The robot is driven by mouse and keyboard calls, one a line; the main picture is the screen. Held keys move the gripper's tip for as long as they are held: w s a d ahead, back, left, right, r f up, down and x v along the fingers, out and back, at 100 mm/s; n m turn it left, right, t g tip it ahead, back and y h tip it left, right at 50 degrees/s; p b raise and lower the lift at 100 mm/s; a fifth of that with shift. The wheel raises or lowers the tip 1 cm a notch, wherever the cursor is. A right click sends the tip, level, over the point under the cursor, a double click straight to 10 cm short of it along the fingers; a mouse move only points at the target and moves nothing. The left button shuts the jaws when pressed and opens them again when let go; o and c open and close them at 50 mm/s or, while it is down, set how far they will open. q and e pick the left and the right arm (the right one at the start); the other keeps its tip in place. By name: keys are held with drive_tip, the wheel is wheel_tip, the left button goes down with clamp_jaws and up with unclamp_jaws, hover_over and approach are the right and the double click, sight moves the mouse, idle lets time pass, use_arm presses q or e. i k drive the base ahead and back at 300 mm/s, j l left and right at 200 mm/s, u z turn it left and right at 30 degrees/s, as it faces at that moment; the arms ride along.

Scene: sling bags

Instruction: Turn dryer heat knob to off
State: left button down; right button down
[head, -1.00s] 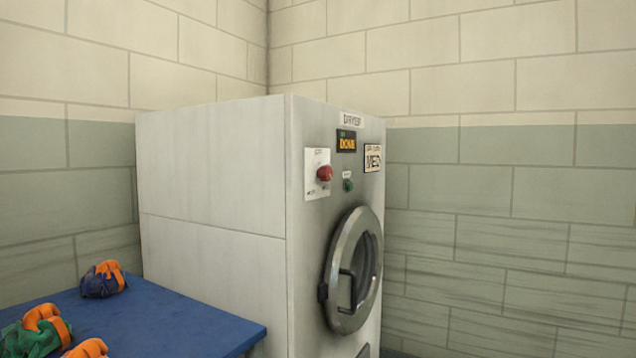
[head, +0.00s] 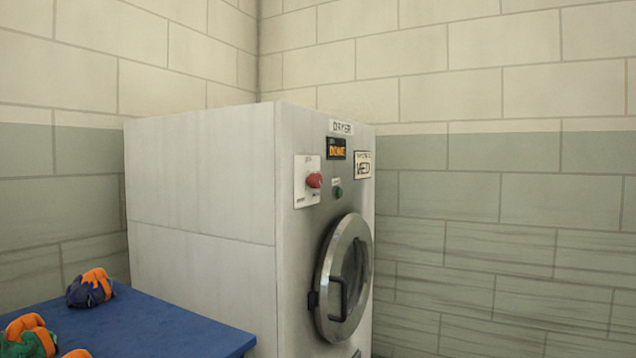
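The dryer (head: 200,235) is a tall light-grey cabinet standing in the corner, with its front turned to the right. A red knob (head: 314,180) sits on a white plate (head: 301,196) high on its front panel. The plate's print is too small to read, so I cannot tell the knob's setting. A small display (head: 336,149) above it reads DONE, and a green button (head: 338,193) is to its right. The round metal door (head: 322,290) below is closed. Neither of my grippers is in view.
A blue table (head: 165,325) stands at the lower left, close to the dryer's side. Bundles in navy and orange (head: 90,288) and green and orange (head: 30,335) lie on it. Walls stand behind the dryer and to its right.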

sight(314, 180)
drive_tip(key=i+l+u, duration=0.2)
drive_tip(key=l+u, duration=0.15)
drive_tip(key=l, duration=0.3)
drive_tip(key=i+l+u, duration=0.2)
drive_tip(key=l, duration=0.15)
drive_tip(key=l+u, duration=0.2)
drive_tip(key=l, duration=0.15)
drive_tip(key=i, duration=0.05)
